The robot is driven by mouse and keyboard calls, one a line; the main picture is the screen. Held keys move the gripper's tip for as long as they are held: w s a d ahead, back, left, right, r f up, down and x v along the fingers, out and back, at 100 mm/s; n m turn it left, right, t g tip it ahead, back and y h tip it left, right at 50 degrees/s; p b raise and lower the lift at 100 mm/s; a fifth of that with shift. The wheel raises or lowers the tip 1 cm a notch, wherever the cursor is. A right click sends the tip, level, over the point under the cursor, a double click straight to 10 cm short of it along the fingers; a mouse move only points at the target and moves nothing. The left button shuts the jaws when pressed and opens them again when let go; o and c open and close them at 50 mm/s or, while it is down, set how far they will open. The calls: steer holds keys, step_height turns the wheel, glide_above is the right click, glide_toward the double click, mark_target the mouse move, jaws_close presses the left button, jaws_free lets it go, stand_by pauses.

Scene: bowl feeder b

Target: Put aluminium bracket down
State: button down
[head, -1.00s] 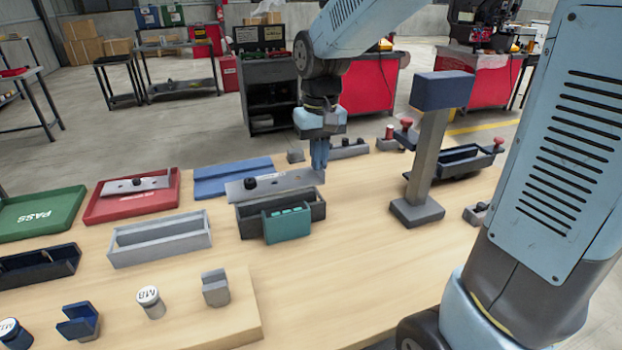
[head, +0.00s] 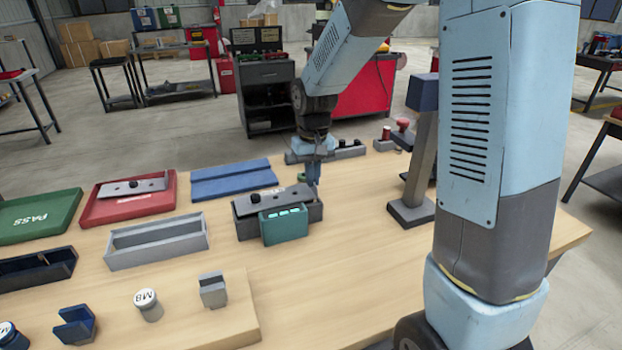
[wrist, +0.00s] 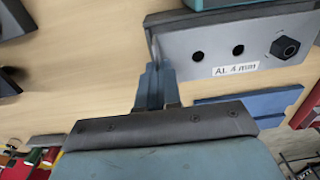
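The aluminium bracket (head: 244,204) is a light grey plate with a black knob. It lies flat over the dark grey fixture box (head: 308,216), at or just above its rim; I cannot tell if it touches. In the wrist view the bracket (wrist: 205,50) shows two holes, a black nut and an "AL 4 mm" label. My gripper (head: 313,181) is at the bracket's right end. Its fingers (wrist: 153,75) appear closed on the thin upturned edge there, though the contact is partly hidden.
A teal block (head: 284,225) is on the box's front. A blue tray (head: 233,180) lies behind, an empty grey bin (head: 157,241) left, a red tray (head: 105,212) with a similar plate further left. A post (head: 413,160) stands right. The table's front right is clear.

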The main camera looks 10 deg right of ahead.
steer(key=shift+f, duration=1)
steer(key=c, duration=1.3)
jaws_free()
steer(key=shift+c, duration=0.2)
step_height(320, 180, up, 12)
steer(key=s+d+r+t, duration=0.2)
steer(key=s+d, duration=0.2)
steer(key=s, duration=0.3)
steer(key=s+d+r+m+t, duration=0.1)
steer(key=s+d+r, duration=0.2)
steer(key=s, duration=0.5)
steer(key=s+d+r+m+t, duration=0.1)
steer(key=s+d+r+t, duration=0.1)
steer(key=s+d, duration=0.3)
steer(key=shift+s+r+t, duration=0.3)
steer(key=shift+s+r, duration=0.05)
steer(key=shift+s, duration=1.05)
